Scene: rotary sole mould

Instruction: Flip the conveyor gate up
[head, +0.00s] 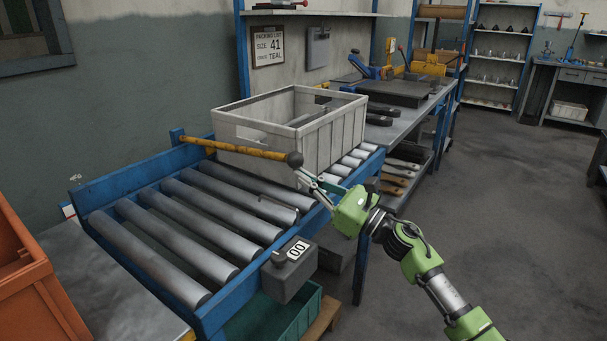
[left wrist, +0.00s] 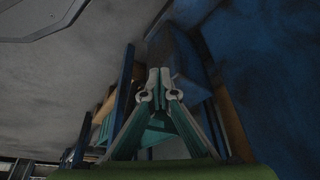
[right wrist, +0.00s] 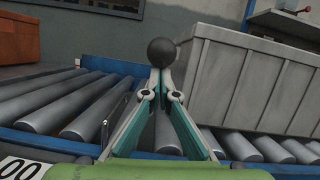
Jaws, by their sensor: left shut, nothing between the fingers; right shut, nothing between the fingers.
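The conveyor gate (head: 235,148) is a yellow bar lying low across the blue roller conveyor (head: 230,292), in front of the grey crate. Its dark ball knob (head: 295,159) is at the near end, and its far end meets a blue post. My right gripper (head: 301,172) is shut and empty just below the knob. In the right wrist view the knob (right wrist: 161,52) sits just beyond the right fingertips (right wrist: 160,78); I cannot tell if they touch. My left gripper (left wrist: 160,76) shows only in its wrist view, shut and empty, near dark blue surfaces.
A grey crate (head: 335,140) stands on the rollers behind the gate. A counter box (head: 290,270) reading 00 hangs on the conveyor's near side, above a green bin (head: 270,318). An orange bin (head: 38,285) is at left. The floor at right is clear.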

